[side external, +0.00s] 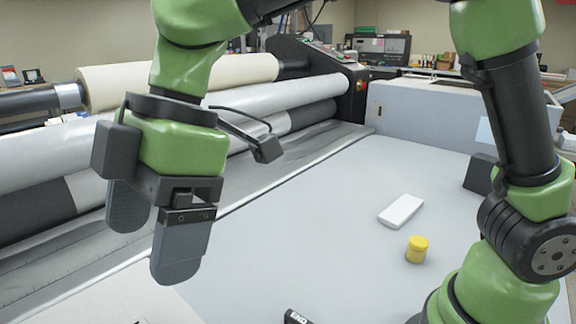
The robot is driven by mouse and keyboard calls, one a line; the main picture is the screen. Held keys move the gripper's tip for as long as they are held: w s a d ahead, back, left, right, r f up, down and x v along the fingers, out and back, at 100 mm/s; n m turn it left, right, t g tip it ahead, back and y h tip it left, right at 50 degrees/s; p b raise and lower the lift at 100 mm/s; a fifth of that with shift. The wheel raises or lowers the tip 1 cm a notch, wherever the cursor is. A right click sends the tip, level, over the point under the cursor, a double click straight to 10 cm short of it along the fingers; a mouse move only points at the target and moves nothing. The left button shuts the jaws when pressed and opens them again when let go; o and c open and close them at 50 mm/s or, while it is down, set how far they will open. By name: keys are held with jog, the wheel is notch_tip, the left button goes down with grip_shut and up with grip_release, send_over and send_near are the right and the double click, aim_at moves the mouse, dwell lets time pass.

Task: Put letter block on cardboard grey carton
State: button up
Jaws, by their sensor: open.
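My gripper (153,232) hangs at the left, pointing down, with its two dark grey fingers apart and nothing visible between them. It is well above the grey table surface and left of the loose objects. A dark object with white lettering (297,317) is cut off by the bottom edge; it may be the letter block, but little of it shows. No grey cardboard carton can be made out with certainty. A pale flat surface (110,298) lies below my gripper at the lower left, partly out of view.
A white rectangular block (401,211) and a yellow cylinder (417,249) are on the grey table (310,225). A dark box (480,172) is at the right behind my arm. The laminator rollers (290,100) run along the back left. The middle of the table is clear.

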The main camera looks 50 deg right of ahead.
jog(key=w+d+r+m+t+y, duration=0.2)
jog(key=w+d+r+m+t, duration=0.15)
jog(key=r+t, duration=0.35)
jog(key=w+d+r+m+t+y, duration=0.25)
jog(key=d+r+m+t, duration=0.2)
jog(key=r, duration=0.45)
jog(key=s+d+m+t+h, duration=0.2)
jog(key=d+m+t+h, duration=0.1)
jog(key=d+m+h, duration=0.6)
jog(key=s+d+f+m+g+y, duration=0.1)
jog(key=s+d+f+m+g, duration=0.1)
jog(key=s+f, duration=0.4)
jog(key=s+d+f+m+g+y, duration=0.1)
jog(key=s+d+f+m+g, duration=0.1)
jog(key=s+f+g, duration=0.3)
jog(key=s+f+m, duration=0.1)
jog(key=s, duration=0.3)
jog(key=shift+s+d+f, duration=0.25)
jog(key=shift+s+d, duration=0.05)
jog(key=shift+d, duration=0.05)
